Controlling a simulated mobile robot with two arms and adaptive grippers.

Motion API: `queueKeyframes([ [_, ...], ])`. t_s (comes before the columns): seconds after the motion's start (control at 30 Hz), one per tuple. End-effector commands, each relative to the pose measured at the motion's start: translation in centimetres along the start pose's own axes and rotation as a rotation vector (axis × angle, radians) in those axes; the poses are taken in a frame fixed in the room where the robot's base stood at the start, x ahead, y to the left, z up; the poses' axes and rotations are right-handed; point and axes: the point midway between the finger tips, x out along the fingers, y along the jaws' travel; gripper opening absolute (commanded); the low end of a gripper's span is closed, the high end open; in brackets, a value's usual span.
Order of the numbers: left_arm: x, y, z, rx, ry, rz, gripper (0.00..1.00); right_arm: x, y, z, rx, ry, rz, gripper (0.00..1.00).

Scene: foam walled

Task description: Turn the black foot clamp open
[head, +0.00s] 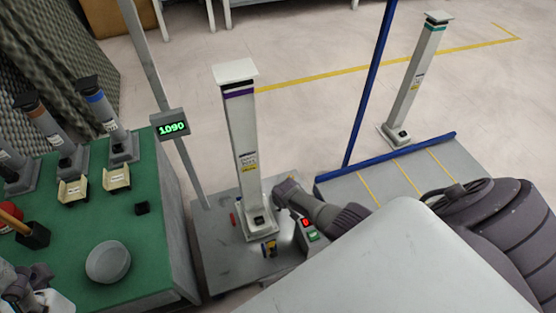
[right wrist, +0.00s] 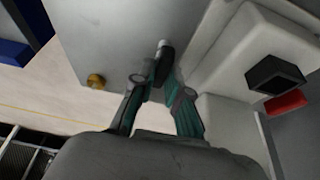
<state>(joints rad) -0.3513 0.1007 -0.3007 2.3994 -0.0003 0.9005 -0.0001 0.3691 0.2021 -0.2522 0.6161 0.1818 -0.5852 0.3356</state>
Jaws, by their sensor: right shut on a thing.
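The white post (head: 247,160) with a purple band stands upright on a grey plate (head: 215,262); its foot also shows in the right wrist view (right wrist: 235,50). In that view, the black foot clamp (right wrist: 163,52) sticks up from the plate beside the foot. My right gripper (right wrist: 164,82) is shut on it, with the green fingers on either side. In the head view, my right gripper (head: 287,190) is behind the post's foot, and its fingertips and the black clamp are hidden. My left gripper (head: 28,284) is at the lower left edge, partly cut off; its opening is unclear.
A brass knob (right wrist: 96,81) stands on the plate near the right gripper. A green table (head: 150,225) is left; a second post (head: 415,85) stands right.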

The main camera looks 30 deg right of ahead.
Motion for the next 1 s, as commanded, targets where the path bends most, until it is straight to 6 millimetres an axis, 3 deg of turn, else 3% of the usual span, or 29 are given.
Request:
queueKeyframes([
  [0.07,0.0,0.0,0.0,0.0,0.0,0.0,0.6,0.0,-0.1,0.1,0.004,-0.001,-0.002,0.0],
  [0.1,0.0,0.0,0.0,0.0,0.0,0.0,0.6,0.0,-0.1,0.1,0.004,-0.001,-0.002,0.19],
  [0.23,0.0,0.0,0.0,0.0,0.0,0.0,0.6,0.0,-0.1,0.1,0.003,-0.001,-0.001,0.4],
  [0.67,0.1,-0.1,-0.1,0.002,0.005,-0.001,0.6,-0.3,0.0,0.0,0.001,0.0,-0.001,0.4],
  [1.0,0.1,0.0,0.0,0.001,0.002,0.0,0.6,-3.4,0.1,0.1,0.0,0.002,-0.001,0.4],
])
